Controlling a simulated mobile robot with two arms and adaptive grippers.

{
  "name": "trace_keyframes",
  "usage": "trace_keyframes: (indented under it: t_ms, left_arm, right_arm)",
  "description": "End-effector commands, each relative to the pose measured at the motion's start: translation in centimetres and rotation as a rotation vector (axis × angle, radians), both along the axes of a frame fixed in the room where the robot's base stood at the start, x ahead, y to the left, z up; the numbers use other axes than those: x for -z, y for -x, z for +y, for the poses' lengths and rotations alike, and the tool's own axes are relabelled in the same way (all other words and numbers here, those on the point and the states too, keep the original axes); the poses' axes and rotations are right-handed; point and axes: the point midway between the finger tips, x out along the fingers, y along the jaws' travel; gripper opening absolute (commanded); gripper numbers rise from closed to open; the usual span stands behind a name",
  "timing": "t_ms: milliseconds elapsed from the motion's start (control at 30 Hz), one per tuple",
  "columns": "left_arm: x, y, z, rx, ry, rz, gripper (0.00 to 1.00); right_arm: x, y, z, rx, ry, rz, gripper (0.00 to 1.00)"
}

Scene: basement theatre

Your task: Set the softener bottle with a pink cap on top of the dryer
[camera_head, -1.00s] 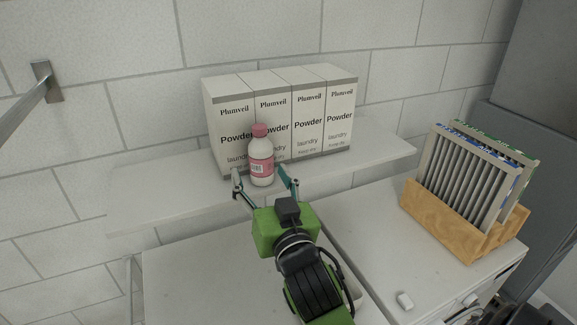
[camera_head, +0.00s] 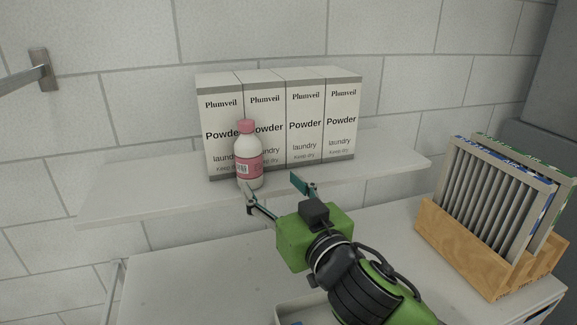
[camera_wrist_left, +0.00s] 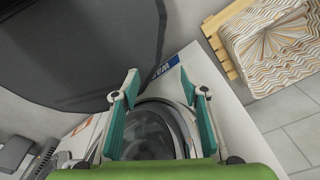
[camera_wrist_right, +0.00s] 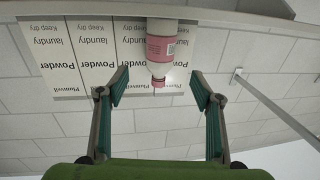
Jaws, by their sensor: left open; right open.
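The white softener bottle with a pink cap and pink label (camera_head: 248,157) stands upright on the wall shelf, in front of the powder boxes. My right gripper (camera_head: 273,186) is open and empty, just in front of the bottle's base and a little to its right. In the right wrist view the bottle (camera_wrist_right: 161,50) shows upside down, ahead of and between the spread fingers. White machine tops (camera_head: 200,270) lie below the shelf; I cannot tell which is the dryer. My left gripper (camera_wrist_left: 160,90) is open and empty over a machine front with a round door (camera_wrist_left: 150,130).
Several Plumveil powder boxes (camera_head: 305,125) stand in a row on the shelf (camera_head: 130,190), right behind the bottle. A wooden rack with filter panels (camera_head: 462,252) stands on the machine top at right. The left part of the top is clear.

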Motion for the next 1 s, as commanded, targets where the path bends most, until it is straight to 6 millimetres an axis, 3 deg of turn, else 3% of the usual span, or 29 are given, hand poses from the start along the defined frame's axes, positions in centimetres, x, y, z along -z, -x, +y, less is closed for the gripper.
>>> trace_keyframes:
  t_ms: [433,767,1000]
  left_arm:
    - [-1.9,1.5,1.0,0.003,-0.012,0.021,0.4]
    - [-2.8,0.9,0.9,0.002,-0.011,0.013,0.4]
    - [-4.6,0.6,0.7,0.002,-0.009,0.008,0.4]
  right_arm:
    - [-0.2,-6.0,3.7,0.0,0.005,0.003,0.6]
    - [-0.4,-8.0,4.9,0.0,0.004,0.0,0.6]
    - [-0.7,-10.7,6.6,0.0,0.005,0.002,0.6]
